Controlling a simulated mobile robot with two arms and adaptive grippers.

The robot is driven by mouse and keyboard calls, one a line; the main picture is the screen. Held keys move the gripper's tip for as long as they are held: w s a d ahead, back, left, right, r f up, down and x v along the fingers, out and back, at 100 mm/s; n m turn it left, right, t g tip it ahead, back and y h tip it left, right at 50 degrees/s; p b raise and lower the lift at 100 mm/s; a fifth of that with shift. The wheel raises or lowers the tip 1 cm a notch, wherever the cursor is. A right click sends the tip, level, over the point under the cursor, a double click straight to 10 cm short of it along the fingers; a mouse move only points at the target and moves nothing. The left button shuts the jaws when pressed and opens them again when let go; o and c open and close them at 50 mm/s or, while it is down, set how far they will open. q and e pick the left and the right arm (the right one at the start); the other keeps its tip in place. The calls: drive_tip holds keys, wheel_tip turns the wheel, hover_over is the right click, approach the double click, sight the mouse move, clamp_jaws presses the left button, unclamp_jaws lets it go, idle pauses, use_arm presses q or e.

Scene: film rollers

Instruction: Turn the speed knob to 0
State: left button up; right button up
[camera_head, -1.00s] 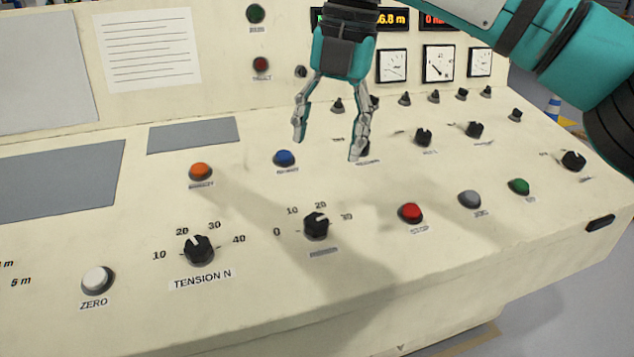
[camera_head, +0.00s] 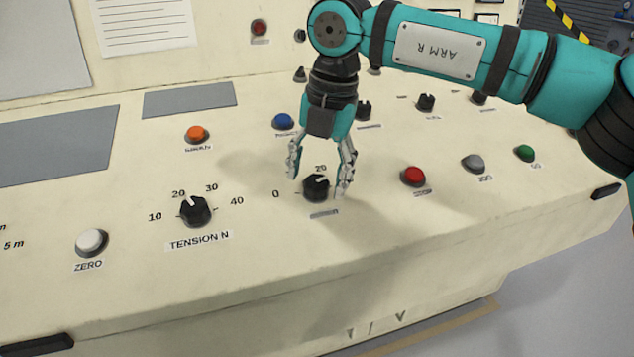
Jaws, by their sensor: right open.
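A black knob (camera_head: 316,190) with a scale around it sits in the middle of the sloped panel; its small label is too blurred to read, so I take it as the speed knob. Its 0 and 20 marks show; the other marks are hidden by my fingers. Its white pointer is up, roughly toward 20. My right gripper (camera_head: 319,184) points down over this knob, open, with one finger on each side. I cannot tell whether the fingers touch it. My left gripper is not in view.
The TENSION N knob (camera_head: 195,211) is to the left, with a white ZERO button (camera_head: 91,242) beyond it. A red button (camera_head: 413,176) is to the right. Blue (camera_head: 283,121) and orange (camera_head: 197,134) buttons sit behind.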

drive_tip(key=shift+a+f, duration=0.15)
drive_tip(key=shift+f, duration=0.55)
drive_tip(key=c, duration=1.2)
